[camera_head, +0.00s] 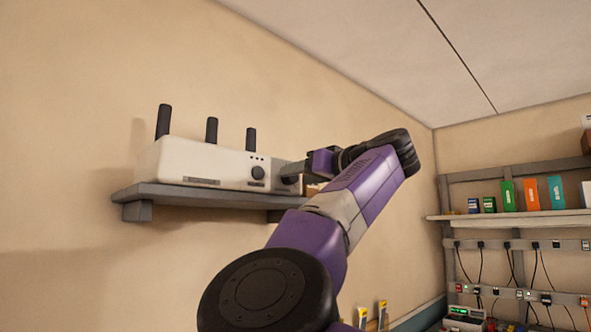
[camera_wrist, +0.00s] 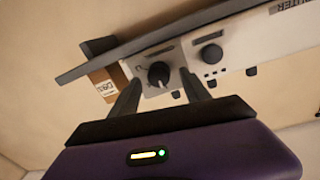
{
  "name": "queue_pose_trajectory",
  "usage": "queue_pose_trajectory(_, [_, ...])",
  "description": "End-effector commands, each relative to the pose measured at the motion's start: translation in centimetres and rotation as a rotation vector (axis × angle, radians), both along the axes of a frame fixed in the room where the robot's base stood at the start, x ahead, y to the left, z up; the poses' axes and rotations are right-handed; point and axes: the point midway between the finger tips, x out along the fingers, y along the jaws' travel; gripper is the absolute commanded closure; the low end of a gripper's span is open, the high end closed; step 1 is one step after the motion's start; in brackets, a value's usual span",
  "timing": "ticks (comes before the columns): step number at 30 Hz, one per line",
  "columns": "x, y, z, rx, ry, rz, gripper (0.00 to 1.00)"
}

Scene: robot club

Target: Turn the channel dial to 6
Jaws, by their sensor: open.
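A dark round dial (camera_wrist: 158,74) with a pale pointer mark sits on the front of a small pale box (camera_wrist: 150,52); no numbers around it can be read. In the wrist view, my gripper (camera_wrist: 160,80) is open, one finger on each side of this dial; whether they touch it I cannot tell. A second dark knob (camera_wrist: 208,53) is on the white router (camera_wrist: 250,45) beside the box. In the head view, the router (camera_head: 200,162) and its knob (camera_head: 257,172) show on the left, and my gripper (camera_head: 300,168) partly covers the small box.
A grey wall shelf (camera_head: 180,196) carries the router, which has three dark upright antennas. A brown carton (camera_wrist: 103,85) stands on the shelf close to the box and my gripper. Shelves with coloured boxes (camera_head: 531,194) and hanging cables are at the far right.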

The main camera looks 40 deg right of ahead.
Motion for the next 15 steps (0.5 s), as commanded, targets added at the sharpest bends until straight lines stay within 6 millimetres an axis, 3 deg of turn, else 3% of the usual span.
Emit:
queue_pose_trajectory(6, [1.8,0.0,0.1,0.001,0.000,0.001,0.45])
queue_pose_trajectory(15, [2.0,-0.1,0.0,0.000,-0.001,-0.001,0.47])
